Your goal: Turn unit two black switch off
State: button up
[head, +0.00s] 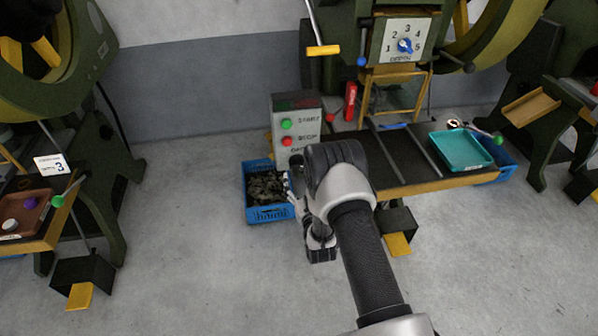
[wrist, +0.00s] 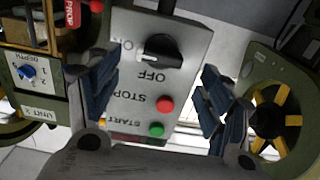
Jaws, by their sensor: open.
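The grey control box (wrist: 190,50) faces my gripper in the wrist view, upside down, with a black rotary switch (wrist: 159,51). The switch's white mark lies on the side towards the ON label; OFF is printed beside it. A red STOP button (wrist: 165,104) and green START button (wrist: 156,130) sit on the same face. My gripper (wrist: 160,65) is open, its fingers on either side of the box in this picture, with nothing between them held. In the head view the same box (head: 282,103) stands left of the machine; my arm hides its switch.
A blue crate (head: 268,213) of dark pieces lies on the floor below the box. The bench holds a red object (head: 350,100) and a teal tray (head: 460,150). A depth dial (head: 405,45) sits above. Grey floor is open in front.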

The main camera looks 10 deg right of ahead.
aim_at(299, 167)
jog(key=shift+w+b, duration=0.65)
jog(key=shift+w, duration=2.1)
jog(key=shift+c, duration=0.3)
jog(key=c, duration=1)
